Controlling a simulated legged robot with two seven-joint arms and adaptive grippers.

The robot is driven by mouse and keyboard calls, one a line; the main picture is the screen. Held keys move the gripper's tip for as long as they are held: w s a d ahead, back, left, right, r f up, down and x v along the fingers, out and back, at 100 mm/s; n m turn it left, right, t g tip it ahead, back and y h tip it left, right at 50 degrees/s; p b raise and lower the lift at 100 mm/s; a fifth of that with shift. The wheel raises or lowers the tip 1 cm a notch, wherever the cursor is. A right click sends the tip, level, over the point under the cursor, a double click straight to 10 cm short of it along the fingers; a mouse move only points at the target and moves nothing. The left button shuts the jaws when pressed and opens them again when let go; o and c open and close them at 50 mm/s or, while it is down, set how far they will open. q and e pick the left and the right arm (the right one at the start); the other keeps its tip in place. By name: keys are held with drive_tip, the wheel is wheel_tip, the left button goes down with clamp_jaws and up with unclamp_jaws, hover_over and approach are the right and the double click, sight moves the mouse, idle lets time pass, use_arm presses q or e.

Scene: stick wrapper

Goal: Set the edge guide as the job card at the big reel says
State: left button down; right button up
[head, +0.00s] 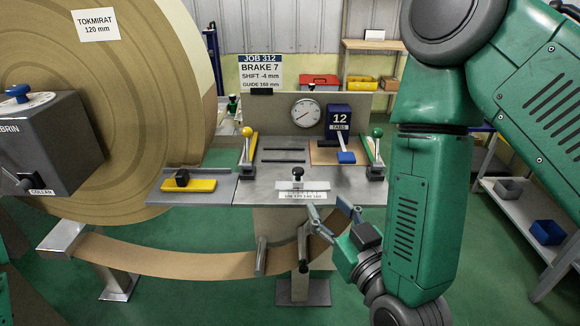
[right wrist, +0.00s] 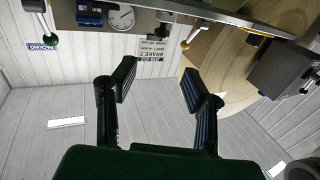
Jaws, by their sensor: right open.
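The job card (head: 260,72) stands upright behind the bench and reads JOB 312, BRAKE 7, SHIFT -4 mm, GUIDE 160 mm. The edge guide (head: 297,184) is a pale slider with a black knob at the bench's front edge. A white number scale (head: 302,195) lies just below it; I cannot read its exact setting. My right gripper (head: 329,209) is open and empty, in front of the bench edge and right of the guide, apart from the knob. In the right wrist view its fingers (right wrist: 160,87) are spread with nothing between them. My left gripper is not in view.
The big reel (head: 150,140), labelled TOKMIRAT 120 mm, fills the left. A brown web (head: 180,263) runs below the bench. A yellow-knobbed lever (head: 248,150), a green-knobbed lever (head: 376,150), a gauge (head: 306,114) and a blue counter (head: 339,120) stand around the bench top.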

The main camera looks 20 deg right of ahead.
sight(301, 173)
drive_tip(key=w+b, duration=0.1)
drive_tip(key=w, duration=0.3)
drive_tip(key=w+a+b, duration=0.1)
drive_tip(key=w+b, duration=0.1)
drive_tip(key=w, duration=0.3)
drive_tip(key=w+b, duration=0.2)
drive_tip(key=w, duration=0.2)
drive_tip(key=shift+w+a, duration=0.25)
drive_tip(key=shift+a, duration=0.1)
drive_tip(key=shift+d+f, duration=0.1)
clamp_jaws()
